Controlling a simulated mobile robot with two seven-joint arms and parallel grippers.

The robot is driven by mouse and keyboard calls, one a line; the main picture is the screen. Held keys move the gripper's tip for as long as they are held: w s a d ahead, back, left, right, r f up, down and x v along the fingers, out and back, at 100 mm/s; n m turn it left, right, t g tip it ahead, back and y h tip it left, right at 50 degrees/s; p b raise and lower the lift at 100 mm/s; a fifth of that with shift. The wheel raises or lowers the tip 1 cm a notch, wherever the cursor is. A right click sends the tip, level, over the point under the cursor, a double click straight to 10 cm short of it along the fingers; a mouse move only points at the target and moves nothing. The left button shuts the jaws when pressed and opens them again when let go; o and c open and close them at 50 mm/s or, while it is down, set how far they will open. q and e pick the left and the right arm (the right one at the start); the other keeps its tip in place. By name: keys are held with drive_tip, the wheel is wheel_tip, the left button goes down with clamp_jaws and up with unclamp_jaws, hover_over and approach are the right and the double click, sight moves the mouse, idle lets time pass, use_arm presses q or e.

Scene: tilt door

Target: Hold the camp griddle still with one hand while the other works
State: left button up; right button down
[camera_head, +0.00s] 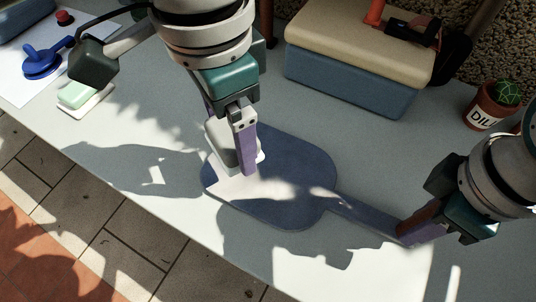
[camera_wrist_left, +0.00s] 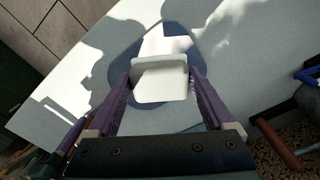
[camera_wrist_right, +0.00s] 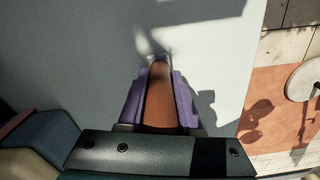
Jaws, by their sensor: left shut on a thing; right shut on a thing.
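The camp griddle (camera_head: 300,165) is a dark blue-grey rounded plate lying flat on the pale table, its long handle (camera_head: 362,217) reaching right. My right gripper (camera_head: 408,232) is shut on the handle's brown end (camera_wrist_right: 160,95), which shows between its purple fingers in the right wrist view. My left gripper (camera_head: 243,145) points down over the griddle's left part and is shut on a white block (camera_wrist_left: 160,80). The block also shows in the head view (camera_head: 219,140), at the griddle; whether it touches the plate is unclear. Part of the plate is hidden behind my left gripper.
A blue box with a cream lid (camera_head: 350,55) stands at the back. A potted cactus (camera_head: 488,106) is at the right. A pale green block on a white base (camera_head: 85,97) and a blue handled tool (camera_head: 42,62) lie at the left. The front table edge is close to the griddle.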

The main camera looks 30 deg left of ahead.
drive_tip(key=c, duration=0.5)
unclamp_jaws()
wheel_tip(320, 180, up, 12)
